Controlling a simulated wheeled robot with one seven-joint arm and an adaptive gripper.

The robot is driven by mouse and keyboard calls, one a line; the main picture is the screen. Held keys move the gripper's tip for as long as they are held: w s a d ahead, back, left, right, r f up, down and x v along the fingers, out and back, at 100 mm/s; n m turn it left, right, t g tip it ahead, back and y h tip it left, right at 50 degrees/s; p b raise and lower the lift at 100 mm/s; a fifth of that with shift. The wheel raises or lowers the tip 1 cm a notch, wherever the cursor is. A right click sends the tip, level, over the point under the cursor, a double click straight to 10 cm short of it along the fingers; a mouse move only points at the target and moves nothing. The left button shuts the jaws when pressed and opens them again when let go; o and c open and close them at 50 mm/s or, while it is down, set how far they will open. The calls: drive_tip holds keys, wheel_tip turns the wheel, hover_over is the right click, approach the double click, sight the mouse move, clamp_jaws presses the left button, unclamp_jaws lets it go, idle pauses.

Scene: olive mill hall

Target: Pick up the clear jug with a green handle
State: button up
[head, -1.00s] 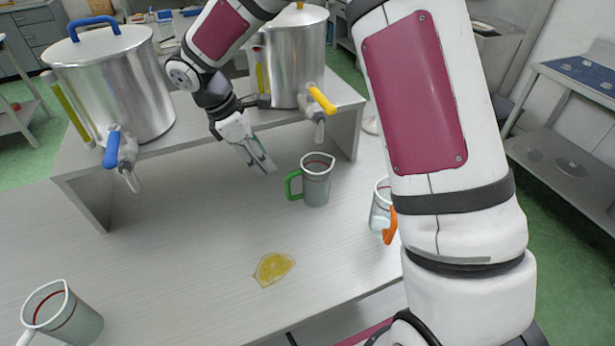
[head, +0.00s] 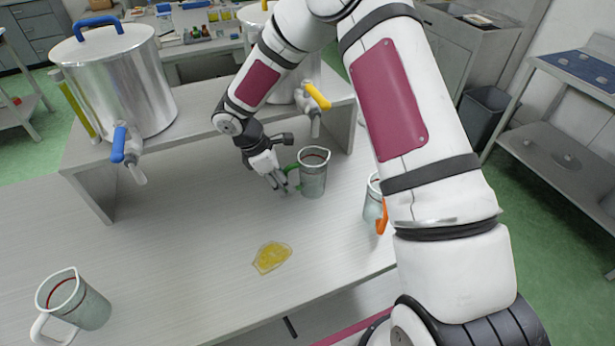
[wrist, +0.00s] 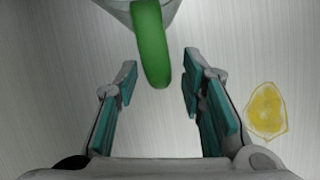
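The clear jug (head: 314,176) with a green handle stands upright on the table, in front of the raised shelf's right end. Its green handle (head: 290,168) faces left, towards my gripper (head: 284,184). In the wrist view the green handle (wrist: 150,45) comes in from the top, with its lower end between the fingertips of my gripper (wrist: 158,80). The fingers are apart, with free space on both sides of the handle. Only a bit of the jug's body (wrist: 150,8) shows at the top edge there.
A jug with an orange handle (head: 381,218) stands to the right, partly behind my arm. A white-handled jug (head: 85,308) stands at the front left. A yellow puddle (head: 271,257) lies on the table. Two steel vats, one with a blue tap (head: 118,142), one with a yellow tap (head: 317,96), stand on the shelf.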

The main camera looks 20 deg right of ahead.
drive_tip(key=shift+x, duration=0.8)
drive_tip(key=shift+c, duration=0.5)
clamp_jaws()
drive_tip(key=shift+r, duration=0.15)
